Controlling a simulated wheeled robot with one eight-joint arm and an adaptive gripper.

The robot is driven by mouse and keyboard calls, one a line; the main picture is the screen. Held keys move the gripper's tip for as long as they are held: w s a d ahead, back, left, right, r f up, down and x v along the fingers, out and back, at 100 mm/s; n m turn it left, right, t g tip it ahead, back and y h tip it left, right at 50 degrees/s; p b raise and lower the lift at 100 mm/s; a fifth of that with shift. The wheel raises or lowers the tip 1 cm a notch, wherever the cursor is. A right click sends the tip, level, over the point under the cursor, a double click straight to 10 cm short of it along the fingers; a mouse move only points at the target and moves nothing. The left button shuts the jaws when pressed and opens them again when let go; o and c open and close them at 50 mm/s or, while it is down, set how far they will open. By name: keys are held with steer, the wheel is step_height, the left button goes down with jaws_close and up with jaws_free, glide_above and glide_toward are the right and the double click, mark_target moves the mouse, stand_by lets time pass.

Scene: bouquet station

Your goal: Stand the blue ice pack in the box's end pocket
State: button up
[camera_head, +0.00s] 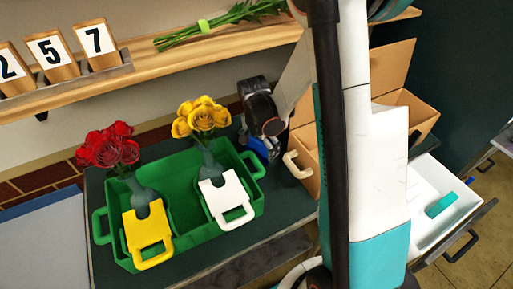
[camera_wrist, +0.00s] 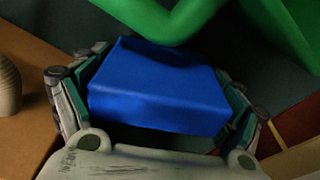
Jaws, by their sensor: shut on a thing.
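My gripper (camera_head: 259,132) is shut on the blue ice pack (camera_wrist: 160,92), whose block fills the space between the two fingers in the wrist view. In the head view only a little of the blue pack (camera_head: 264,149) shows below my gripper, near the far right corner of the green box (camera_head: 190,243). The green box stands on a dark table with a handle at each end. In the wrist view, part of the green box (camera_wrist: 165,18) is just beyond the pack; I cannot tell whether they touch. The end pocket cannot be made out clearly.
Red flowers (camera_head: 108,148) and yellow flowers (camera_head: 201,117) stand in the green box, with a yellow tag (camera_head: 148,233) and a white tag (camera_head: 226,198). A cardboard box (camera_head: 397,72) is partly hidden behind my arm. A white drawer (camera_head: 428,178) is open at right.

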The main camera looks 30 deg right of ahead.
steer(key=shift+w+a+f+b, duration=0.3)
steer(key=shift+w+f+b, duration=0.2)
steer(key=shift+w+f, duration=0.25)
steer(key=shift+r, duration=0.15)
steer(key=o, duration=0.8)
steer(key=shift+f, duration=0.2)
steer(key=o, duration=0.3)
steer(key=shift+r, duration=0.1)
